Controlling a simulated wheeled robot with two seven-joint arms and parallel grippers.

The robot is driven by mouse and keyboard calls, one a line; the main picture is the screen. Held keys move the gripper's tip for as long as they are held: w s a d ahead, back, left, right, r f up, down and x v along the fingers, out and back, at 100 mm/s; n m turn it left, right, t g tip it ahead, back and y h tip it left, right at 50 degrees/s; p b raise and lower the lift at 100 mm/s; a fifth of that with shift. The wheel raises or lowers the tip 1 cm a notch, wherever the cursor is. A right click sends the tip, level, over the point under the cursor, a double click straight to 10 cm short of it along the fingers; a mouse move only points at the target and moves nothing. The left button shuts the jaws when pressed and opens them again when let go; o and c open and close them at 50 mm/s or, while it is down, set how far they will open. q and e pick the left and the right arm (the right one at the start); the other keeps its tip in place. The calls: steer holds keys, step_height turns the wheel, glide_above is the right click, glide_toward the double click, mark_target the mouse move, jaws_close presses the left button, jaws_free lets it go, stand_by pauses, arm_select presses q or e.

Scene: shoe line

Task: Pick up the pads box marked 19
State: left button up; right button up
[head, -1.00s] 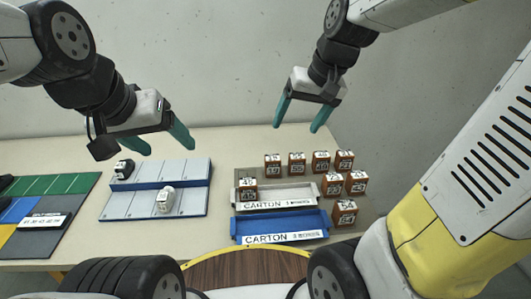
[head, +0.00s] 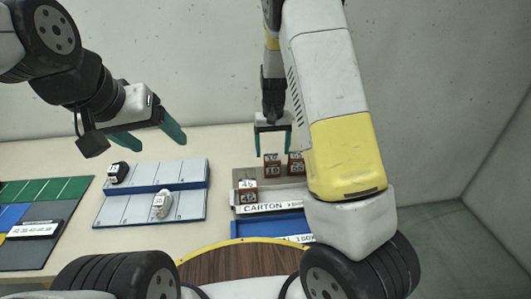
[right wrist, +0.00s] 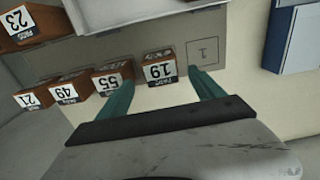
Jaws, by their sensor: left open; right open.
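The pads box marked 19 (right wrist: 158,68) is a brown box with a white label, at the end of a row of similar boxes in the right wrist view. In the head view it appears as the left box (head: 272,165) of the back row. My right gripper (right wrist: 160,76) is open, with its fingertips reaching toward either side of this box. In the head view, my right gripper (head: 273,153) hangs over the back row, pointing down. I cannot tell whether it touches the box. My left gripper (head: 162,145) is open and empty above the table's left part.
Box 55 (right wrist: 113,79) stands close beside box 19, with boxes 49 (right wrist: 67,89) and 21 (right wrist: 35,95) beyond. A box (head: 247,191) stands nearer the white carton tray (head: 268,208). A blue carton tray (head: 262,228) lies in front. My right arm hides the right side.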

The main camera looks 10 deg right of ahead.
mark_target(272, 157)
step_height(272, 157, down, 5)
steer(key=shift+s+a+f, duration=0.1)
steer(key=shift+s+a, duration=0.05)
steer(key=c, duration=1.5)
